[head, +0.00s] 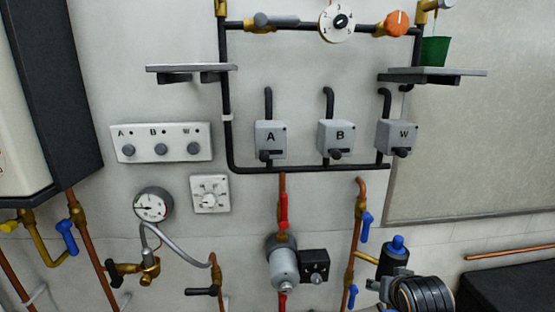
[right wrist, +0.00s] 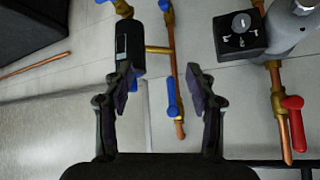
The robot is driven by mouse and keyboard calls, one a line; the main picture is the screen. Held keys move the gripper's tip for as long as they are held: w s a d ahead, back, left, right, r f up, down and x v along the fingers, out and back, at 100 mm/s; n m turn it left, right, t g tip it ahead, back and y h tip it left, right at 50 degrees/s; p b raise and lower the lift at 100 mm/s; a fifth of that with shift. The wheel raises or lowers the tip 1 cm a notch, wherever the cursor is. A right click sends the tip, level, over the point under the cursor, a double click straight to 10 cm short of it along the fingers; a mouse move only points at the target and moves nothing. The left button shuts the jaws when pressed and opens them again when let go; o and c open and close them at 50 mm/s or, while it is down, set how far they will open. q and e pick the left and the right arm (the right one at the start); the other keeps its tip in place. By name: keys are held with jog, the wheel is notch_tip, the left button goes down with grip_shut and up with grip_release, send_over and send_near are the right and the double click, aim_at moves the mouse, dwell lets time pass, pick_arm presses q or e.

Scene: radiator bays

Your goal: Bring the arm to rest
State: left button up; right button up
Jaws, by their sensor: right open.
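My right gripper (right wrist: 163,80) is open and empty in the right wrist view, its two dark fingers spread apart. Part of my right arm shows at the bottom right of the head view, in front of the wall and just below a black cylinder with a blue cap (head: 396,248). In the right wrist view, which is turned over, this cylinder (right wrist: 130,48) appears close to the left finger. A copper pipe with a blue lever (right wrist: 171,98) shows between the fingers; contact cannot be told. My left gripper is in neither view.
A pump (head: 283,265) with a black control box (head: 314,266) stands on a pipe left of my right arm. A pressure gauge (head: 153,204) is farther left. Grey boxes A, B and W sit above. A shelf (head: 432,74) holds a green cup (head: 435,50). A black box (head: 510,287) is lower right.

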jog(key=s+a+f+n+g+y, duration=0.1)
jog(key=s+f+n+g, duration=0.15)
jog(key=s+f, duration=0.7)
jog(key=s+a+f+n+g, duration=0.25)
jog(key=s+f, duration=0.45)
jog(key=s, duration=0.6)
jog(key=s+d+f+g+b, duration=0.1)
jog(key=d+f, duration=0.1)
jog(key=f, duration=1.2)
jog(key=s+d+f+b, duration=0.1)
jog(key=d+f, duration=0.1)
jog(key=f, duration=1.3)
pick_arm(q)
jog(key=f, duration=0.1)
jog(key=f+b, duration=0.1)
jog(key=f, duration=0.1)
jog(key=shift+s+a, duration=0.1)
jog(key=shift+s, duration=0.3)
pick_arm(e)
jog(key=s+f+g, duration=0.1)
jog(key=s+f, duration=1.5)
jog(key=s, duration=0.2)
jog(key=shift+d+f+m, duration=0.2)
jog(key=shift+d+m, duration=0.15)
jog(key=shift+m, duration=0.05)
